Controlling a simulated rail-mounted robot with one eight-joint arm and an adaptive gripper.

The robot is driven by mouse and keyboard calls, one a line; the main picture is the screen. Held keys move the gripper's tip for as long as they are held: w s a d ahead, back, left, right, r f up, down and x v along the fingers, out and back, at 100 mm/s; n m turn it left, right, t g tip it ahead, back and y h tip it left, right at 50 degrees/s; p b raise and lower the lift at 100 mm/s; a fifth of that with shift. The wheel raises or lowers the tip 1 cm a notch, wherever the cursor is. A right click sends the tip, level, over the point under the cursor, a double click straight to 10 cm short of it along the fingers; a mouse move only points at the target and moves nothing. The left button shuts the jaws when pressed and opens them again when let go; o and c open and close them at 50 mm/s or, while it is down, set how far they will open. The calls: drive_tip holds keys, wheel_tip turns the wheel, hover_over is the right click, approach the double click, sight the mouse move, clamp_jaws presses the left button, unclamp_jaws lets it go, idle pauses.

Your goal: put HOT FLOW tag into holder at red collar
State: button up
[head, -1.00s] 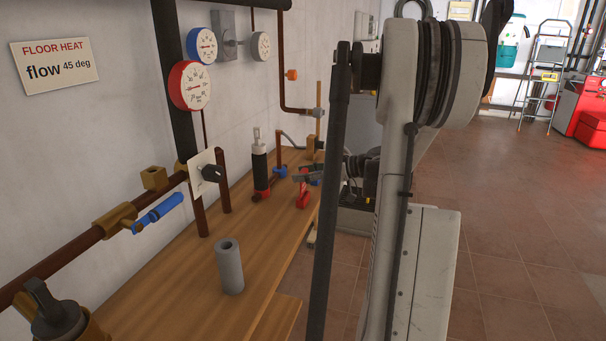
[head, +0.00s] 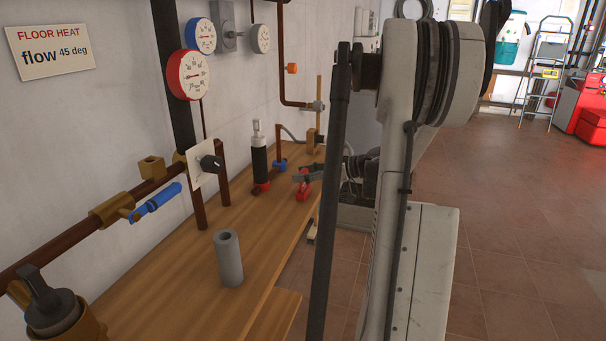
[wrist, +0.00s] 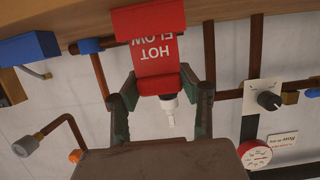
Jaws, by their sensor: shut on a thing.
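The red HOT FLOW tag (wrist: 153,52) is between the two green-grey fingers of my gripper (wrist: 160,95) in the wrist view, its lettering upside down. My gripper is shut on it. In the head view, my gripper (head: 308,174) holds the red tag (head: 303,190) above the bench, to the right of and apart in the picture from a black upright cylinder (head: 259,160) with a white top. The white top (wrist: 170,105) shows behind the tag in the wrist view.
A grey cylinder (head: 229,258) stands on the wooden bench (head: 185,290). Pipes, gauges and a valve plate (head: 204,165) line the wall. The bench between the grey cylinder and the tag is clear.

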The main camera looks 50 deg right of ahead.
drive_tip(key=shift+f, duration=0.25)
drive_tip(key=o, duration=1.1)
drive_tip(key=v, duration=1.2)
drive_tip(key=shift+a, duration=0.1)
drive_tip(key=shift+s, duration=0.15)
